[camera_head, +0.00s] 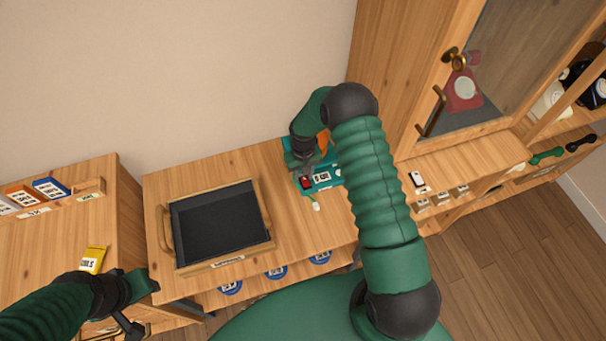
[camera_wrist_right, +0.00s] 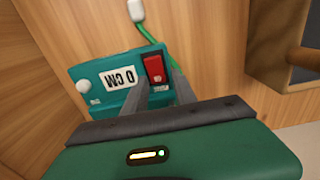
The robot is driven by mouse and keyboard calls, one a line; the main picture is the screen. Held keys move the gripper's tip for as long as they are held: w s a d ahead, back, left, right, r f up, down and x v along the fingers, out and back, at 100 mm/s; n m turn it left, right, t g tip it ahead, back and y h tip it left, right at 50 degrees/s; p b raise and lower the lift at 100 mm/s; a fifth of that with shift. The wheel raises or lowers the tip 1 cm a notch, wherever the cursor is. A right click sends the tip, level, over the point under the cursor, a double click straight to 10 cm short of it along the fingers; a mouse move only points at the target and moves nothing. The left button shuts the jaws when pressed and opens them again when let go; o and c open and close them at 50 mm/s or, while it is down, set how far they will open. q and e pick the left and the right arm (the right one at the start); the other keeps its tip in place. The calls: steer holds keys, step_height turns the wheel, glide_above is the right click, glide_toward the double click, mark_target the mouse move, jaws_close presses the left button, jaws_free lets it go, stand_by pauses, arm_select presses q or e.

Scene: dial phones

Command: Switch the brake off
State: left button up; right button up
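A teal box (camera_wrist_right: 95,70) stands on the wooden table, with a red rocker switch (camera_wrist_right: 155,68), a white label and a pale knob on its face. It also shows in the head view (camera_head: 325,181), partly hidden by my right arm. My right gripper (camera_wrist_right: 161,78) is right at the red switch, its two grey fingers apart with a gap between them and nothing held. Whether a fingertip touches the switch I cannot tell. In the head view my right gripper (camera_head: 303,175) is small above the box. My left gripper (camera_head: 140,300) is at the lower left, away from the box; its fingers are unclear.
A wooden tray (camera_head: 268,222) with a dark inside sits left of the box. A green cable (camera_wrist_right: 148,32) with a white end leaves the box. A glass-door cabinet (camera_head: 440,65) stands at right. A yellow packet (camera_head: 92,259) lies near my left gripper.

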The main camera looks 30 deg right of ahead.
steer(key=shift+d, duration=0.25)
jaws_close()
arm_select(q)
steer(key=shift+d, duration=0.2)
steer(key=shift+r, duration=0.15)
arm_select(e)
steer(key=shift+s+a, duration=0.1)
steer(key=shift+s+a+r+t+p, duration=0.1)
steer(key=shift+s+t+p, duration=0.1)
steer(key=shift+t+p, duration=0.35)
steer(key=shift+s+t+h, duration=0.25)
steer(key=shift+t+h, duration=0.15)
steer(key=shift+t, duration=0.65)
arm_select(q)
steer(key=shift+r, duration=0.2)
arm_select(e)
steer(key=shift+o, duration=1.6)
jaws_free()
steer(key=shift+w, duration=0.1)
